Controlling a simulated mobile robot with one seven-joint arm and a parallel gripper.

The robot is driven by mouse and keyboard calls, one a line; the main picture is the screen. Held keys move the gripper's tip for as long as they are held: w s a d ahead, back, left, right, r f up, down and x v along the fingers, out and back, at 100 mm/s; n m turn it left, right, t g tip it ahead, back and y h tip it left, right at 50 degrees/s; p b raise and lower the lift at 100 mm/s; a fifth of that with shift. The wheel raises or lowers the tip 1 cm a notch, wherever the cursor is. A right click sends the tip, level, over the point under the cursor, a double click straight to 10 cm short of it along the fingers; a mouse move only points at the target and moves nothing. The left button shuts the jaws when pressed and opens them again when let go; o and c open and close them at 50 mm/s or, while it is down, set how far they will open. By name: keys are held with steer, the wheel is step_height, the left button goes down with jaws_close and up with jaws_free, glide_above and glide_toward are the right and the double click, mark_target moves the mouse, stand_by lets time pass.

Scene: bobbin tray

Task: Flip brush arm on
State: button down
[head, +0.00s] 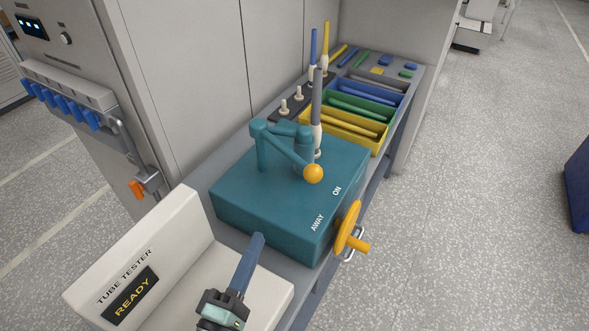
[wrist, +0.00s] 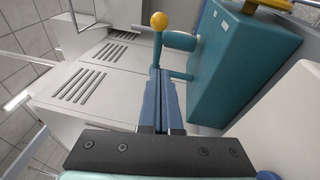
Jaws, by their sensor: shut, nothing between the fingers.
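The teal brush arm (head: 285,150) stands on top of a teal box (head: 250,200) and ends in a yellow ball knob (head: 313,174). The box top carries the words AWAY and ON near its right edge; the knob hangs just left of ON. A grey rod with a white base (head: 317,105) stands upright behind the arm. My gripper (head: 258,238) is shut and empty, in front of the box and apart from the knob. In the wrist view, the knob (wrist: 159,20) and its stem show beyond my shut fingertips (wrist: 161,72), with the teal box (wrist: 235,65) at right.
A yellow handwheel (head: 348,228) sticks out from the box's right side. A white tube tester (head: 180,230) reading READY stands at front left. Behind the box are colored trays (head: 345,137) holding rods.

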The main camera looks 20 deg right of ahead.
steer(key=shift+s+a+n, duration=0.15)
steer(key=shift+s+n, duration=0.15)
steer(key=shift+n, duration=0.1)
steer(key=shift+r, duration=0.1)
steer(key=s+d+p+x, duration=0.1)
steer(key=p+x, duration=0.3)
steer(key=x, duration=0.9)
steer(key=shift+s+d+r, duration=0.25)
steer(key=shift+s+d, duration=0.15)
steer(key=shift+d, duration=0.05)
